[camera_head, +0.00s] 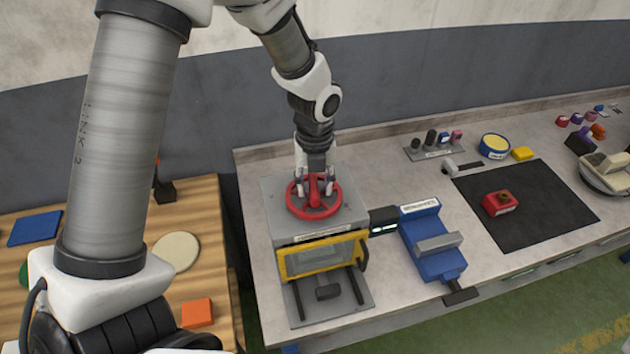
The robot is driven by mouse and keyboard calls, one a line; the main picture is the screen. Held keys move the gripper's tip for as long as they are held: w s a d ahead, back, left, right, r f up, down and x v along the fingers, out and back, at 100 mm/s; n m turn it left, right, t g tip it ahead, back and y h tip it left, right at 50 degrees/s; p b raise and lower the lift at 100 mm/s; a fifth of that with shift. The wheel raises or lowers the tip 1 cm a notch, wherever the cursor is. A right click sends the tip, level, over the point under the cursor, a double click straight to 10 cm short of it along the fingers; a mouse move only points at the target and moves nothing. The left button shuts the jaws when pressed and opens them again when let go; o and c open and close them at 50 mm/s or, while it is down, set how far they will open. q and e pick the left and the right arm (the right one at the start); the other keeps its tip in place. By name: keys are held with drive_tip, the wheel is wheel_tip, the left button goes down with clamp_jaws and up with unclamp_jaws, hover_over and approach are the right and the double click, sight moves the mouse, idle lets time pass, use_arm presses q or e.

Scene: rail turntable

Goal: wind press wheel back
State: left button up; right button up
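The press (280,222) is a grey box with a yellow-framed window (318,257) at its front, standing at the left end of the grey workbench. Its red wheel (334,205) lies flat on top. My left gripper (315,188) comes down from above onto the wheel, with its fingers at the wheel's middle, around the red hub or handle there. The fingers hide part of the hub, and I cannot tell how tightly they close. My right gripper is not in view.
A blue vise (428,240) stands right of the press. A red block (499,204) rests on a black mat (540,215). Small cylinders stand in a rack (435,151) at the back. A wooden table (205,245) with coloured pieces is at the left.

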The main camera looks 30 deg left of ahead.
use_arm(q)
drive_tip(key=shift+s+r, duration=0.15)
drive_tip(key=shift+s, duration=0.2)
clamp_jaws()
drive_tip(key=shift+w, duration=0.1)
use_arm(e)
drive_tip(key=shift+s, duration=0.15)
